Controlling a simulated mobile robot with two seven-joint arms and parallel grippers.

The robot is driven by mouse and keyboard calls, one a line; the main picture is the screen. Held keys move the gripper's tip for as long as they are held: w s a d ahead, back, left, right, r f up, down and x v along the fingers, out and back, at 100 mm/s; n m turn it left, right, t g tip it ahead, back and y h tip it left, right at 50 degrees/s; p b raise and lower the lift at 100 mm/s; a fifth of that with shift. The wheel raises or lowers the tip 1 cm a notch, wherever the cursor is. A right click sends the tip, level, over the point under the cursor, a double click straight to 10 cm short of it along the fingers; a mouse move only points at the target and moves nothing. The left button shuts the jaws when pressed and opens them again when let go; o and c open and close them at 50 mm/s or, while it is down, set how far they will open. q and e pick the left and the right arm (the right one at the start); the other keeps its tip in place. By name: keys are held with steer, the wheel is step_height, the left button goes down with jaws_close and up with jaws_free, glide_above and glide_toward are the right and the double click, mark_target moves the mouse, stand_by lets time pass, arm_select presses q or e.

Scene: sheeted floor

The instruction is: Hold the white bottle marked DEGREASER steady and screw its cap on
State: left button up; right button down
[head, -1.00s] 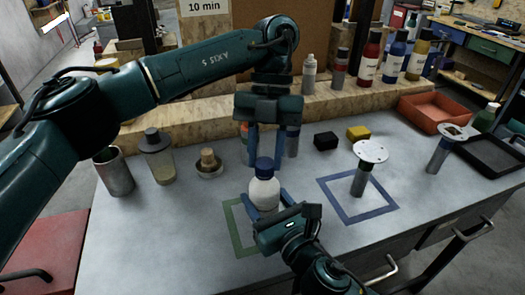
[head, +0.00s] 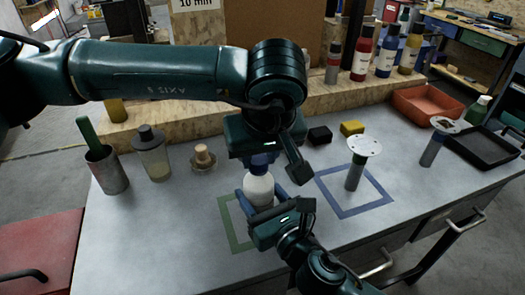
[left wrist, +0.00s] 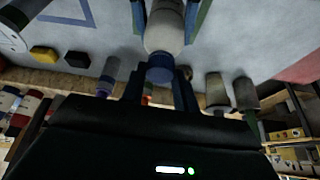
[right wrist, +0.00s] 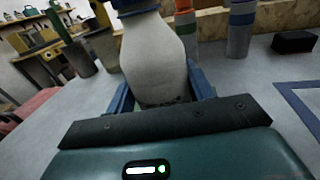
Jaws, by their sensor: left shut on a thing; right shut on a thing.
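The white bottle (head: 258,190) stands upright on the table at the green square outline (head: 232,222). No lettering on it is readable. Its blue cap (head: 259,162) is on the neck; I cannot tell how far it is threaded. My left gripper (head: 259,164) reaches down from above, shut on the cap, its fingers on either side in the left wrist view (left wrist: 160,88). My right gripper (head: 262,200) is shut around the bottle body from the front. The right wrist view shows the bottle (right wrist: 152,58) between its blue fingers.
Left of the bottle stand a metal can (head: 106,172), a grey-topped jar (head: 154,158) and a small cork-topped dish (head: 203,160).

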arm_select(q)
steer(key=m+h, duration=0.1)
steer(key=m, duration=0.3)
steer(key=m+h, duration=0.1)
steer(key=m, duration=0.1)
steer(key=shift+a+h, duration=0.25)
steer(key=shift+h, duration=0.05)
steer(key=o, duration=0.9)
steer(key=shift+r, duration=2.25)
steer(key=shift+c, duration=0.2)
